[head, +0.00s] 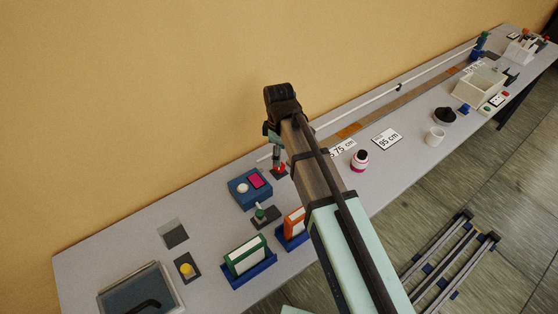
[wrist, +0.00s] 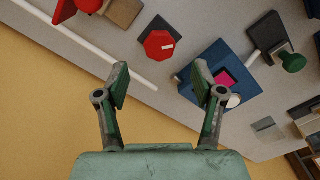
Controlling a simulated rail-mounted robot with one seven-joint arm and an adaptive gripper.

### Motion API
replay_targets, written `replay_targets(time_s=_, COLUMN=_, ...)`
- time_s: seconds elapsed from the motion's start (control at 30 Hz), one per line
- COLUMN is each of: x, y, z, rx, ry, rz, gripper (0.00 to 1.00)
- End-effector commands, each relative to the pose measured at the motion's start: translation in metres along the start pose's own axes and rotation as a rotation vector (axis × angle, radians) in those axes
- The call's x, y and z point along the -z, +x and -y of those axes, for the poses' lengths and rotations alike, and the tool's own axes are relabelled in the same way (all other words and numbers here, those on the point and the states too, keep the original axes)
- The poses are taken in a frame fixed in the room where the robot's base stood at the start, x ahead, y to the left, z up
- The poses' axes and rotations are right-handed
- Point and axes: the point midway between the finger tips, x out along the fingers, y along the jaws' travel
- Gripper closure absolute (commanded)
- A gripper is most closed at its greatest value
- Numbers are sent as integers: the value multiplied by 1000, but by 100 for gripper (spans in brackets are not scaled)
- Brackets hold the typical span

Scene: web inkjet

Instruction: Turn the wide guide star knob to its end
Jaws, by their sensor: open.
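A red, many-sided knob (wrist: 158,45) with a white mark sits on a dark plate in the wrist view; it looks like the star knob, though no label confirms this. In the head view the red knob (head: 281,169) shows just below my gripper, partly covered. My gripper (wrist: 160,80) is open, its two green fingers apart and nothing between them. In the wrist picture the knob lies beyond the fingertips, roughly centred between them, and no contact shows. In the head view my gripper (head: 276,153) hangs over the bench by the knob.
A blue box (head: 250,188) with a magenta screen stands close beside the knob. A green knob (head: 260,213) on a dark block lies nearer the front. A white rod (wrist: 85,35) runs along the wall side. Orange (head: 294,222) and green (head: 246,256) framed items stand in front.

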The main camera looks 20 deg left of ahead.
Motion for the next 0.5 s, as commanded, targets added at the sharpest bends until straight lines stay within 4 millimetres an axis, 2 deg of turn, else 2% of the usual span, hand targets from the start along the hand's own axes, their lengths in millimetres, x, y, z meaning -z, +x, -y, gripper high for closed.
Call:
replay_targets(time_s=0.03, x=1, y=-10, z=-1, rx=-3, ry=0, rz=-1, gripper=32)
replay_targets(time_s=0.2, x=0, y=-38, z=-1, rx=-1, ry=0, rz=-1, gripper=32)
replay_targets(time_s=0.33, x=0, y=-51, z=0, rx=-1, ry=0, rz=0, gripper=32)
replay_targets(time_s=0.5, x=0, y=-58, z=0, rx=1, ry=-1, rz=1, gripper=32)
